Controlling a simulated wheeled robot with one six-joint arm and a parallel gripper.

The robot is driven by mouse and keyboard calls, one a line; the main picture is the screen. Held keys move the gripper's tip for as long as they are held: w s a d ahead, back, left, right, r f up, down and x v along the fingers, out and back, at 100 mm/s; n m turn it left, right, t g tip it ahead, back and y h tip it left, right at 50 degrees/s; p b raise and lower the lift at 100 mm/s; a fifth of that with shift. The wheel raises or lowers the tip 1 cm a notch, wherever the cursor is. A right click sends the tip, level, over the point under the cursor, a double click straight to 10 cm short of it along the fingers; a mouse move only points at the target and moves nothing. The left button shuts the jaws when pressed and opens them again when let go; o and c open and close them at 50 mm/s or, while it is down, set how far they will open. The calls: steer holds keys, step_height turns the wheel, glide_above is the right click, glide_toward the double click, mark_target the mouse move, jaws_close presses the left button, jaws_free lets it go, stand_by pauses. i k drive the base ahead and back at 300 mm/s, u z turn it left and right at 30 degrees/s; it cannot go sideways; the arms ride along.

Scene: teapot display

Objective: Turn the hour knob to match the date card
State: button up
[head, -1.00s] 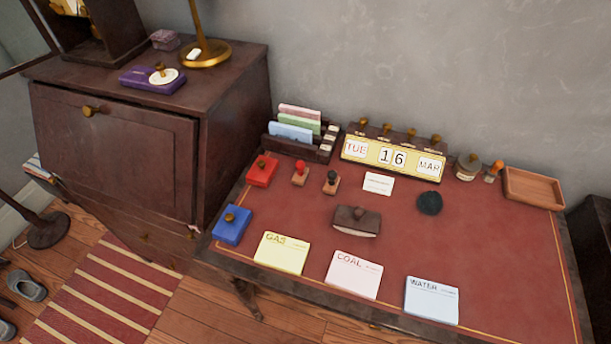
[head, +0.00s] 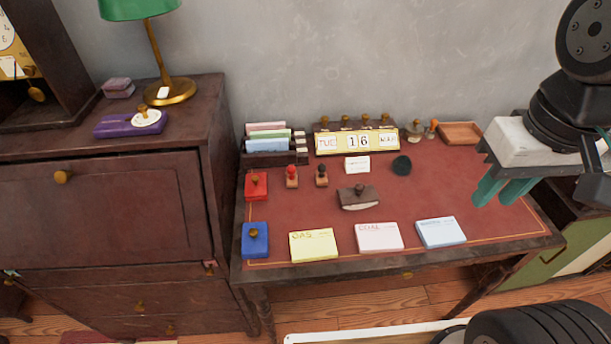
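A yellow calendar block (head: 358,140) at the back of the red desk reads TUE, 16 and a month that is hard to read. A row of brass knobs (head: 346,120) tops it. A small white card (head: 357,165), its print too small to read, lies in front. A purple base (head: 112,127) on the cabinet carries a white disc (head: 148,118) with a brass knob (head: 143,108). I cannot tell which knob is the hour knob. My gripper (head: 494,205), with teal fingers apart and nothing seen between them, hangs over the desk's right side, away from these knobs.
A green-shaded lamp (head: 168,90) stands behind the purple base. The desk holds a letter rack (head: 268,160), stamps, a blotter (head: 359,197) and yellow, pink and blue pads. A wooden tray (head: 461,132) is at the back right. The front right desk top is clear.

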mark_target(29, 71)
steer(key=u, duration=2.75)
steer(key=i, duration=1.8)
steer(key=z, duration=3.1)
